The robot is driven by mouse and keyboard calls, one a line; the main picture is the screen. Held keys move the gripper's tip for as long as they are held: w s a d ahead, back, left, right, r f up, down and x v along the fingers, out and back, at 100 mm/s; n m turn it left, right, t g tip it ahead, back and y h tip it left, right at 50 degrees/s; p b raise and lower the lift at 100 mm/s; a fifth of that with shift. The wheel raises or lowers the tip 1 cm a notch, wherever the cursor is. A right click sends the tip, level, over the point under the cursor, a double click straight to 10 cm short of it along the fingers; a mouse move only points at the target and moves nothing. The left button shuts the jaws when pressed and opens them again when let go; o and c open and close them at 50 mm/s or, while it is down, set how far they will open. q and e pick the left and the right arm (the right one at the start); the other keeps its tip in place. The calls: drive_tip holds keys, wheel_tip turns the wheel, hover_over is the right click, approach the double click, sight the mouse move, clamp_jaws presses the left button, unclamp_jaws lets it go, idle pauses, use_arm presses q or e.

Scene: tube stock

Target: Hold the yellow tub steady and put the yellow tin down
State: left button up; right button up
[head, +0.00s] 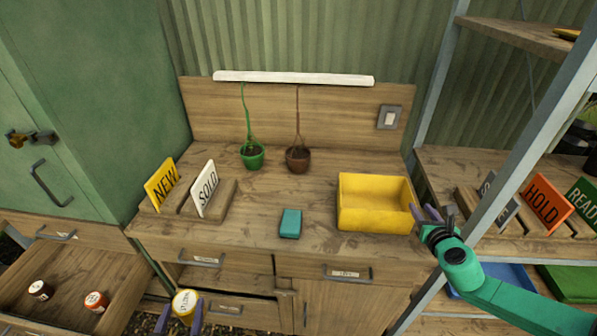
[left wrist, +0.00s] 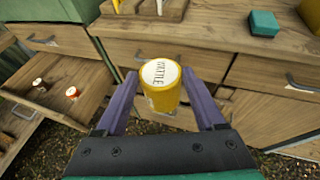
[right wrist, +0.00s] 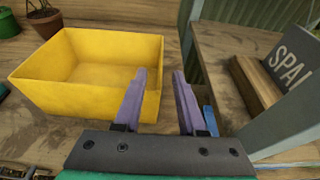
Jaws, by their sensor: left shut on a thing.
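The yellow tub (head: 375,218) sits empty on the right part of the wooden bench. My right gripper (head: 432,212) is at its right side, fingers apart. In the right wrist view the tub's right wall (right wrist: 152,80) shows between the fingers (right wrist: 162,75), with a gap to the right finger; I cannot tell whether the left finger touches it.
An open drawer (head: 85,270) at left holds two small jars. A teal block (head: 290,223), two potted plants and the NEW and SOLD signs stand on the bench. A shelf post (head: 520,150) rises close by my right arm. Bare bench top lies around the block.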

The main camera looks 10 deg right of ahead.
sight(191, 322)
use_arm(q)
wheel_tip(191, 322, down, 4)
drive_tip(key=b, duration=0.3)
use_arm(e)
drive_tip(key=x, duration=0.4)
drive_tip(key=shift+s+f, duration=0.1)
drive_tip(key=shift+f, duration=0.2)
use_arm(q)
drive_tip(key=shift+w+d+f+b, duration=0.1)
drive_tip(key=shift+f+b, duration=0.5)
drive_tip(key=shift+f, duration=0.15)
use_arm(e)
drive_tip(key=shift+r+x, duration=0.2)
drive_tip(key=shift+x, duration=2.65)
drive_tip(key=shift+s+d, duration=0.1)
clamp_jaws()
